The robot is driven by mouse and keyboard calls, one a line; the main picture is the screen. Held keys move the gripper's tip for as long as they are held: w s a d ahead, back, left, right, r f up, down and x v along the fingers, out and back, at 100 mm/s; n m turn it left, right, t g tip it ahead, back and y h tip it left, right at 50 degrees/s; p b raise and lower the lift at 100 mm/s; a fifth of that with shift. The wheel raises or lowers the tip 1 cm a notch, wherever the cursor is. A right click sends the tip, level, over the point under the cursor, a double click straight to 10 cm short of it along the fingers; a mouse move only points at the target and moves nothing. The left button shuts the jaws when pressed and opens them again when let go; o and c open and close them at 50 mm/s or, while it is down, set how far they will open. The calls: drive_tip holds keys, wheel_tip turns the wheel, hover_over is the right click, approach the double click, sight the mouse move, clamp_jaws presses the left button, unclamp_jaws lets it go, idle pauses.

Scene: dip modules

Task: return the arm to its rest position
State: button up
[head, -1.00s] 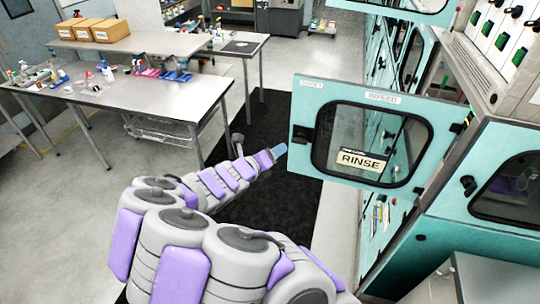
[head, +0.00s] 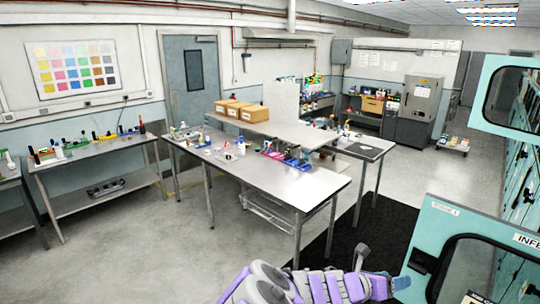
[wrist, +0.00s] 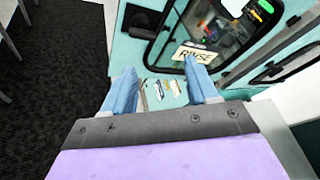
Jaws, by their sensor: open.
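My gripper (head: 398,284) shows at the lower right of the head view, its blue fingertips in front of the edge of an open teal door (head: 440,219). My purple and grey arm reaches in from the bottom edge, and most of it is out of frame. In the wrist view my gripper (wrist: 160,76) has its two blue fingers spread apart with nothing between them. I cannot tell how far the fingertips are from the door.
A steel table (head: 300,187) with small items stands mid-view. Another teal door (head: 510,95) stands open at upper right. A black mat (head: 385,225) covers the floor before the cabinets. Grey floor at left is clear.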

drive_tip(key=s+a+f+m+g+y+b, duration=0.1)
drive_tip(key=s+f+m+g+y+b, duration=0.25)
drive_tip(key=s+m, duration=0.6)
drive_tip(key=s+f+m+g+y+b, duration=0.1)
drive_tip(key=s+f+m+g+b, duration=0.25)
drive_tip(key=s+m+b, duration=0.5)
drive_tip(key=s+a+f+m+y+b, duration=0.3)
drive_tip(key=s+a+f+m+y, duration=0.1)
drive_tip(key=s+a, duration=0.3)
drive_tip(key=s+a+f+m+y+b, duration=0.4)
drive_tip(key=s+a+f+m+y, duration=0.1)
drive_tip(key=a, duration=0.7)
drive_tip(key=shift+s+a+f+m+t, duration=0.3)
drive_tip(key=shift+s+f+m, duration=0.5)
drive_tip(key=shift+s, duration=0.3)
drive_tip(key=shift+d+y, duration=0.1)
drive_tip(key=shift+y, duration=0.15)
drive_tip(key=shift+c, duration=0.2)
